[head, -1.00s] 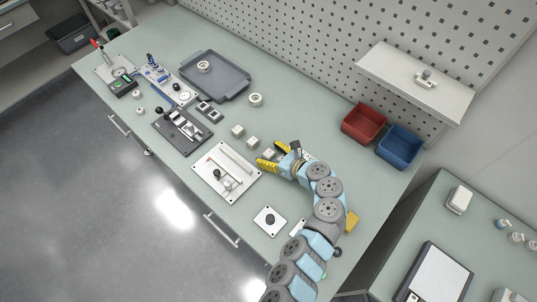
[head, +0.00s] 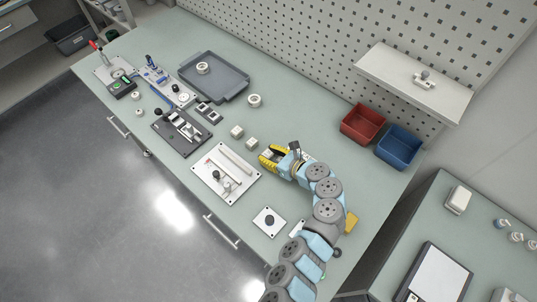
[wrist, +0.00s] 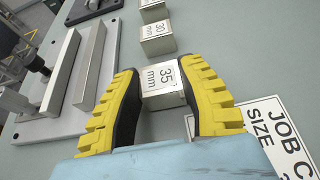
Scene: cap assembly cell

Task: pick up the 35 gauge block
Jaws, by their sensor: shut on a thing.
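The 35 gauge block (wrist: 162,78) is a small pale metal block with "35 mm" printed on its top. In the wrist view it sits between the two yellow fingers of my gripper (wrist: 165,95), which are shut on it from both sides. In the head view my gripper (head: 270,156) is low over the bench and mostly hides this block. I cannot tell whether the block still touches the bench.
The 30 mm block (wrist: 157,38) stands just beyond, with another block (wrist: 152,10) behind it. A white fixture plate (head: 225,175) lies to the left. A printed job card (wrist: 262,135) lies at the right. Red (head: 363,124) and blue bins (head: 400,147) stand farther right.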

